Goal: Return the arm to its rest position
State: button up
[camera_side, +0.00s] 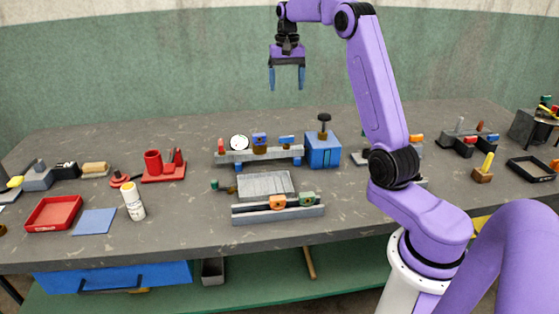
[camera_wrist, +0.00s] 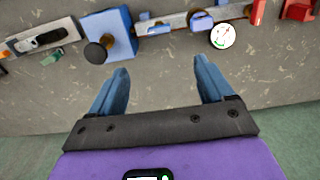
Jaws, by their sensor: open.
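My gripper (camera_side: 286,77) hangs pointing down, high above the back of the grey workbench (camera_side: 190,215) in the side view. Its two blue fingers are apart, with nothing between them. In the wrist view my gripper (camera_wrist: 161,82) shows the same spread fingers with bare bench top beyond them. My purple arm is raised and bent over the right half of the bench.
A blue block with a black knob (camera_side: 323,152) and a rail fixture with a dial (camera_side: 239,143) stand below the gripper. A grey vise-like block (camera_side: 278,209) sits in front. Red parts and a red tray (camera_side: 53,213) lie left. Air around the gripper is clear.

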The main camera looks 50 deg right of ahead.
jog(key=s+a+f+n, duration=0.1)
jog(key=s+a+n, duration=0.25)
jog(key=a, duration=0.55)
jog(key=s+a+n, duration=0.3)
jog(key=a+n, duration=0.1)
jog(key=a, duration=0.4)
jog(key=s+a+f+n, duration=0.1)
jog(key=s+a+n, duration=0.2)
jog(key=a, duration=0.6)
jog(key=s+a+f+n, duration=0.1)
jog(key=s+f+n, duration=0.2)
jog(key=s, duration=0.9)
jog(key=s+a+f+n, duration=0.2)
jog(key=s+n, duration=0.6)
jog(key=s, duration=0.5)
jog(key=shift+s+a+f, duration=0.25)
jog(key=shift+f, duration=0.45)
